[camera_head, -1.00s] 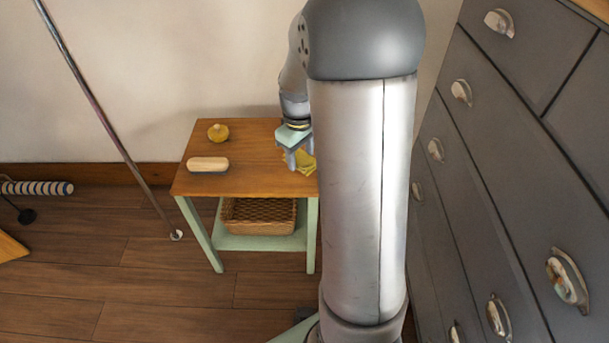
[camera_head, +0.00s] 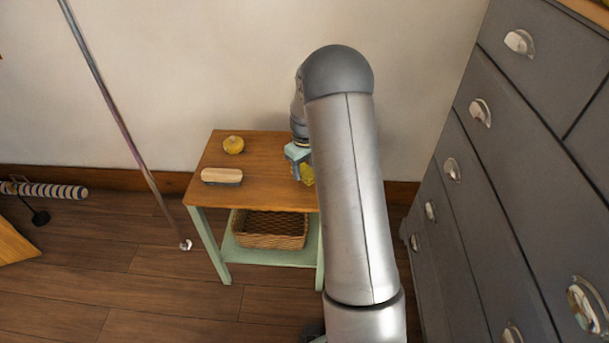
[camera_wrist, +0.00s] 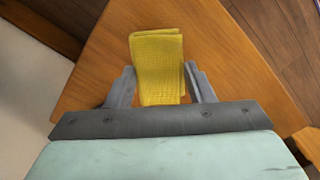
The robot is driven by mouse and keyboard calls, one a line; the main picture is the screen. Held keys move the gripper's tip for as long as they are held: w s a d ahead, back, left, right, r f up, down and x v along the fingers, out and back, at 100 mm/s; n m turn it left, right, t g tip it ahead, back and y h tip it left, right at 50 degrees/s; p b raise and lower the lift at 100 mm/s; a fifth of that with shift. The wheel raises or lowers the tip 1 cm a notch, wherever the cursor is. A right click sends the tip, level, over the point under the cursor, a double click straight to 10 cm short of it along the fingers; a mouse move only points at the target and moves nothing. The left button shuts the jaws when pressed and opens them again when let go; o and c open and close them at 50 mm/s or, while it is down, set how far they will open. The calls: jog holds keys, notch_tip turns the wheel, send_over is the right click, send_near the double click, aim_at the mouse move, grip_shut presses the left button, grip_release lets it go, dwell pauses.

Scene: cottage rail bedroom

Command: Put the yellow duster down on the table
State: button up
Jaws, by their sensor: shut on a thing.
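The yellow duster (camera_wrist: 157,62) is a folded cloth between the two fingers of my gripper (camera_wrist: 160,88) in the wrist view. My gripper is shut on it, with the wooden table top behind it. In the head view the duster (camera_head: 307,174) shows as a small yellow patch beside my gripper (camera_head: 298,172), over the right part of the table (camera_head: 262,180). My arm hides part of the duster and the table's right edge. I cannot tell whether the duster touches the table top.
A wood-backed brush (camera_head: 221,176) lies at the table's left front, and a round yellow thing (camera_head: 233,145) stands behind it. A wicker basket (camera_head: 270,229) sits on the lower shelf. A grey chest of drawers (camera_head: 520,170) stands at the right. The table's middle is clear.

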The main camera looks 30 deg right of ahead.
aim_at(304, 175)
jog(key=shift+w+f, duration=0.2)
jog(key=shift+f, duration=1.6)
jog(key=shift+f, duration=0.2)
jog(key=o, duration=0.9)
jog(key=shift+r, duration=0.1)
